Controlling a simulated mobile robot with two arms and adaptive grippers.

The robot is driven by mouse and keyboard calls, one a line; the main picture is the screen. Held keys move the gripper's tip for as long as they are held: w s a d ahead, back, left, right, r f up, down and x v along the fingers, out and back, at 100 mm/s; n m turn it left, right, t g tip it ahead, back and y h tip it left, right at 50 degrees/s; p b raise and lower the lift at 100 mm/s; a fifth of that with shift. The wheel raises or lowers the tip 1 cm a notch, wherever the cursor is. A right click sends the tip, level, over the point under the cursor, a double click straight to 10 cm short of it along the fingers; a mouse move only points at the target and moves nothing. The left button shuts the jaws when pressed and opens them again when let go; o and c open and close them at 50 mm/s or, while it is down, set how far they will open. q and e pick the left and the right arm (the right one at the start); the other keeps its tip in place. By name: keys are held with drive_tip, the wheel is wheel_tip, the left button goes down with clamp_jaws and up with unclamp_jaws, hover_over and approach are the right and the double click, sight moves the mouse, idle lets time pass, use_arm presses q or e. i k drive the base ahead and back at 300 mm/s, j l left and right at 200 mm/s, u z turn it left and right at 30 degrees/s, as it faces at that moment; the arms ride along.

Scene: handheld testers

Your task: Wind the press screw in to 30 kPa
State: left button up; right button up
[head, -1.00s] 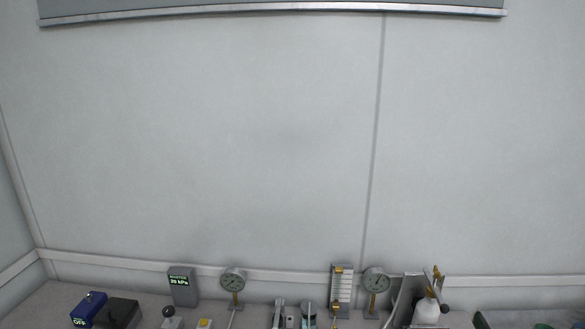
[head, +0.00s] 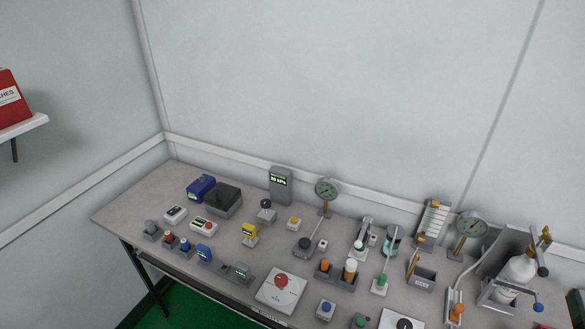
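A grey display unit (head: 280,184) stands at the back of the bench, and its lit screen shows a kPa reading too small to read surely. To its right is a round dial gauge (head: 327,188) on a brass-coloured stem. A small device with a black ball knob (head: 266,209) stands in front of the display. A dark round-topped device (head: 304,244) sits below the gauge with a thin rod rising from it. I cannot tell which of these carries the press screw. A second dial gauge (head: 471,225) stands farther right. Neither gripper shows in the head view.
The grey bench (head: 125,212) holds many small testers. A blue tester (head: 201,187) and dark box stand at back left. A white pad with a red button (head: 281,282) is at the front. A clamped white bottle (head: 519,268) stands at right. A wall shelf (head: 24,127) holds a red box.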

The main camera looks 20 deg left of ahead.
sight(265, 204)
drive_tip(key=i+j+u, duration=0.15)
drive_tip(key=j+u, duration=0.15)
drive_tip(key=u, duration=0.15)
drive_tip(key=i+j+u, duration=0.2)
drive_tip(key=u, duration=0.2)
